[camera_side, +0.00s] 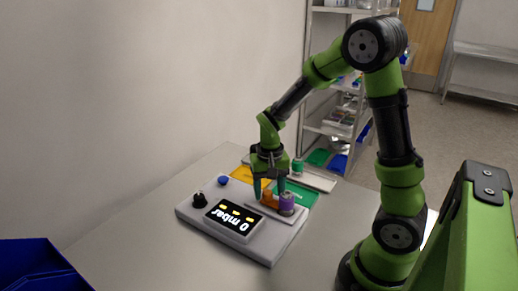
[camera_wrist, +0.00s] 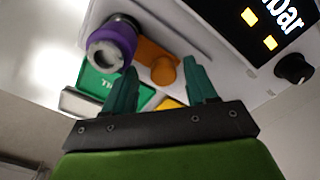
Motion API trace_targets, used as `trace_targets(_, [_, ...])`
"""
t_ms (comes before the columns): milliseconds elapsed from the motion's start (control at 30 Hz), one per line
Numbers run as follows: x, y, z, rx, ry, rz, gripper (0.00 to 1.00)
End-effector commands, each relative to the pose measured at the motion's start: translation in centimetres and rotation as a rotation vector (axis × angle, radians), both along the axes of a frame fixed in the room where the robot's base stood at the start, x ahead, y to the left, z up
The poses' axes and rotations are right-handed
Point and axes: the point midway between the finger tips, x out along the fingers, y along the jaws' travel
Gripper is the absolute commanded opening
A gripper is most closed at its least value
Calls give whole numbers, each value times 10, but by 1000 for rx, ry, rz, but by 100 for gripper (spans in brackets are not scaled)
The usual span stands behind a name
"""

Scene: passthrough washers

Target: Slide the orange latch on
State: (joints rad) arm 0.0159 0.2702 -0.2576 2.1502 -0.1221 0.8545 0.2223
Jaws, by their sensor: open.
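The orange latch (camera_side: 268,198) is on the grey device (camera_side: 258,248), just left of a purple cylinder (camera_side: 287,203). In the wrist view the latch (camera_wrist: 153,60) is an orange bar with a round knob, and the purple cylinder (camera_wrist: 112,42) stands beside it. My gripper (camera_side: 269,192) points down over the latch, its fingers apart. In the wrist view the green fingertips of my gripper (camera_wrist: 162,72) are on either side of the orange knob. The knob shows between them, and I cannot tell whether either finger touches it.
The device has a lit display (camera_side: 232,217), a black knob (camera_side: 199,200) and a blue button (camera_side: 223,180). Behind it lie a yellow tray (camera_side: 238,176), a green tray (camera_side: 307,194) and a green-topped part (camera_side: 298,165). The table's front left is clear; a blue bin (camera_side: 42,268) is at lower left.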

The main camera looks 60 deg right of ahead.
Motion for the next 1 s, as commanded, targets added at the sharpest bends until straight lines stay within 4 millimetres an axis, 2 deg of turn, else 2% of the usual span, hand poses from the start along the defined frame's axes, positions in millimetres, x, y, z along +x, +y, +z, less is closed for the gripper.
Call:
trace_targets(133, [2,0,11,-1,-5,1,57])
trace_targets(233, [2,0,28,-1,-8,1,57])
trace_targets(700, [1,0,138,-1,-6,1,57])
trace_targets(833, [1,0,157,-1,-4,0,57])
trace_targets(1000, [0,0,168,-1,-1,0,57])
